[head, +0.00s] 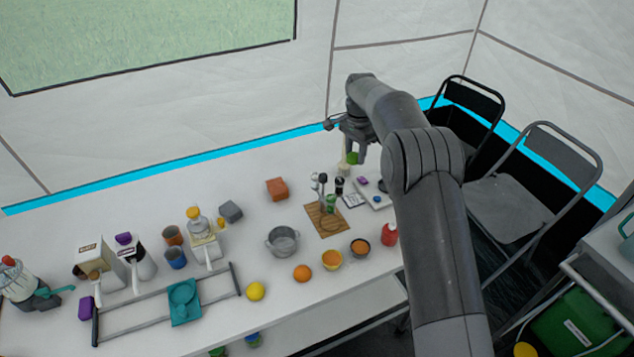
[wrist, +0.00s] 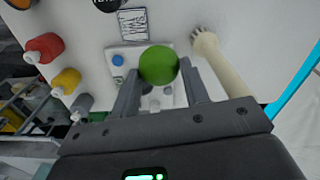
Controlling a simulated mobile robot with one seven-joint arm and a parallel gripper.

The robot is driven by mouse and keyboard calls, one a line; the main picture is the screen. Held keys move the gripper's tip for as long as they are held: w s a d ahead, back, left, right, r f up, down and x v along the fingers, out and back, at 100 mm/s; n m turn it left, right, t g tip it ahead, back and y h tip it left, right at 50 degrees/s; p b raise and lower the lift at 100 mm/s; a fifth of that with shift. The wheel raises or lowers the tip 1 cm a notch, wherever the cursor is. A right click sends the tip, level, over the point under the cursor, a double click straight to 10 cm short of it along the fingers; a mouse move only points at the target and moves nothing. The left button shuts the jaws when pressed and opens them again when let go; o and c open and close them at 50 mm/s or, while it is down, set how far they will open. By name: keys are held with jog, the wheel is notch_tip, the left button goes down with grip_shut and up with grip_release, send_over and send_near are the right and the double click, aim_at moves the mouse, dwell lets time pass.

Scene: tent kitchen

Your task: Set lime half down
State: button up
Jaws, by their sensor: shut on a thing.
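My gripper (head: 354,150) is shut on the green lime half (wrist: 158,65), which shows between the two fingertips in the wrist view. The lime half also shows as a small green shape (head: 352,158) under my gripper in the head view. It is held above the far right part of the white table (head: 130,212). Below it in the wrist view is a white board or tray (wrist: 118,79) with a blue round thing on it. The lime's cut face cannot be made out.
A pale hand-shaped object (wrist: 222,66) stands close to the right finger. Red (wrist: 44,47), yellow (wrist: 66,82) and grey (wrist: 81,106) bottles line the left. A wooden board (head: 327,222) with bar tools and a metal pot (head: 283,241) stand left of my arm.

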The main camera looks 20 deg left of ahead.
jog(key=a+f, duration=0.2)
jog(key=a, duration=0.2)
jog(key=a+f, duration=0.6)
jog(key=a, duration=0.1)
jog(key=shift+s+a+f, duration=0.1)
jog(key=shift+a, duration=0.25)
jog(key=shift+f, duration=2)
jog(key=shift+f, duration=0.1)
jog(key=o, duration=0.9)
jog(key=shift+o, duration=0.2)
notch_tip(320, 180, up, 12)
jog(key=shift+r, duration=0.2)
